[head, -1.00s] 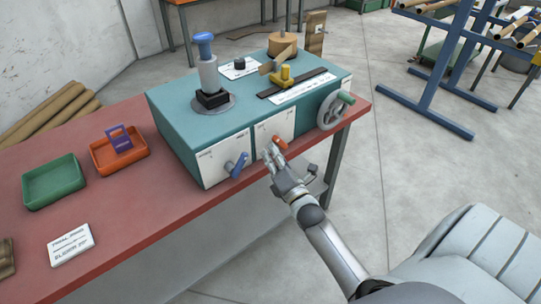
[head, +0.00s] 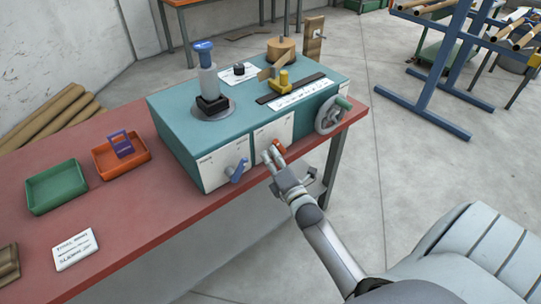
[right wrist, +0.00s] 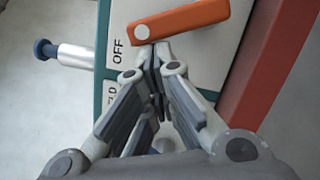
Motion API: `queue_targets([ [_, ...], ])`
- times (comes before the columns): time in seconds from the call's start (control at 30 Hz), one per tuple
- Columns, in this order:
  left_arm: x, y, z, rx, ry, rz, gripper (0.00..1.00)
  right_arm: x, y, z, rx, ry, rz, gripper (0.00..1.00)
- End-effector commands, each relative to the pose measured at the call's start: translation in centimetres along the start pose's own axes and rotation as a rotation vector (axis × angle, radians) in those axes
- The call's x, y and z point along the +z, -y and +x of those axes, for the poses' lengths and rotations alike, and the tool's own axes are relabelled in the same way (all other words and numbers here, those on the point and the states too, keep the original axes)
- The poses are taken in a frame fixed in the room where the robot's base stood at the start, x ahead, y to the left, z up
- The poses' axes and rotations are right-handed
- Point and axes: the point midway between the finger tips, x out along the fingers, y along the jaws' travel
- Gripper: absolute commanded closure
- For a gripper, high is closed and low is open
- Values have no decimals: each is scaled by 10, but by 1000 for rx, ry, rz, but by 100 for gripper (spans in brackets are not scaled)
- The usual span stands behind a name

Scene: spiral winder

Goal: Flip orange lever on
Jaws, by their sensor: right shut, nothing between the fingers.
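The orange lever (head: 279,147) is on the front white panel of the teal machine, partly hidden by my right gripper. In the right wrist view the orange lever (right wrist: 190,19) lies slanted across the top, its round grey end near the printed word OFF. My right gripper (head: 266,156) is at the panel beside the lever. In the right wrist view my right gripper (right wrist: 154,58) has its fingertips together, just below the lever's round end, with nothing between them. I cannot tell whether they touch the lever. My left gripper is not in view.
A blue lever (head: 238,170) is left of my right gripper, and a handwheel (head: 332,115) is right of it. The red table (head: 130,215) holds a green tray (head: 57,188), an orange tray (head: 120,157) and a white sign (head: 75,250).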

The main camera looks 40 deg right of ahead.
Motion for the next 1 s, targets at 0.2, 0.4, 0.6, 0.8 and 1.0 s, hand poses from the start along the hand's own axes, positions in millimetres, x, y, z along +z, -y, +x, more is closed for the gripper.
queue_targets([
  [0.2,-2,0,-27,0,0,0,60,12,-13,3,-38,1,149,100],
  [0.4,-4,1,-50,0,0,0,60,23,-19,6,-85,1,333,100],
  [0.6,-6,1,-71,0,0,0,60,35,-21,9,-132,1,517,100],
  [0.8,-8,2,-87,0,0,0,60,46,-21,11,-176,0,693,100],
  [1.0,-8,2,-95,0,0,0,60,55,-19,14,-213,0,842,100],
])
